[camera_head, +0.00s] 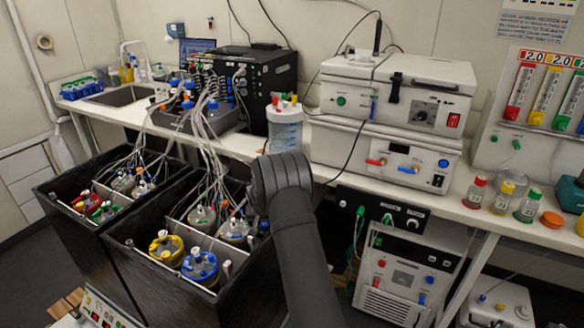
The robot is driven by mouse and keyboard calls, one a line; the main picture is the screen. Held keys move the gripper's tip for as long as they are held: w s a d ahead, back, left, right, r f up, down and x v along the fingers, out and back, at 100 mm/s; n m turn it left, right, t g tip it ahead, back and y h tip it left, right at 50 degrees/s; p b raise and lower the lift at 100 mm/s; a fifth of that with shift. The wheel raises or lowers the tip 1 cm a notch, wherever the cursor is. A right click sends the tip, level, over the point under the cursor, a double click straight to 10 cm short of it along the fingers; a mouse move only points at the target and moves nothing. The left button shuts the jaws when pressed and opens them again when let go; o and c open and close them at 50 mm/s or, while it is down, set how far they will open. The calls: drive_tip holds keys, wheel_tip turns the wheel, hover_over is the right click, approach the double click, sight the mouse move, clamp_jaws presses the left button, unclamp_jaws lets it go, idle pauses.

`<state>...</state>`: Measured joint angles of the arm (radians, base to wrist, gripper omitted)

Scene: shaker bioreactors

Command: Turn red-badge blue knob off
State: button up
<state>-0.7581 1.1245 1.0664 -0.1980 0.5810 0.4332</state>
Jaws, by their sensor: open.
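Blue controls show on the white instruments right of centre. A round blue knob (444,163) is on the front of the lower stacked white box, near its right end. A blue lever valve (408,170) and a red lever valve (376,162) are on the same front. A small blue fitting (422,299) is on the white unit under the bench. I cannot make out a red badge beside any of these blue parts. The flowmeter panel (484,150) at the right edge carries red and green labels. My dark arm rises from the bottom centre; my gripper is not visible.
Two black bins (150,285) with tubed bioreactor vessels stand at the left. A clear jar (285,128) stands on the bench behind my arm. Small bottles (475,193) stand at the bench's right. Cables hang across the white boxes. Floor shows between the bins and under-bench unit.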

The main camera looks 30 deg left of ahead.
drive_tip(key=shift+n, duration=0.3)
drive_tip(key=v, duration=1.7)
drive_tip(key=w+d+r+m+g+y, duration=0.1)
drive_tip(key=w+d+r+m, duration=0.2)
drive_tip(key=r+m, duration=0.3)
drive_tip(key=w+d+r+m+g+y, duration=0.1)
drive_tip(key=d+r+m, duration=0.4)
drive_tip(key=m, duration=0.9)
drive_tip(key=shift+w+d+r+m+g, duration=0.4)
drive_tip(key=shift+w+r+g, duration=0.25)
drive_tip(key=shift+w, duration=0.25)
drive_tip(key=shift+a+f, duration=0.1)
drive_tip(key=shift+f, duration=0.1)
drive_tip(key=s+a+f+n+t+h, duration=0.1)
drive_tip(key=s+a+f+n, duration=0.3)
drive_tip(key=f+n, duration=0.5)
drive_tip(key=a+n+t, duration=0.1)
drive_tip(key=a+n, duration=0.1)
drive_tip(key=n, duration=0.4)
drive_tip(key=shift+f+n+h, duration=0.15)
drive_tip(key=shift+n+h, duration=0.25)
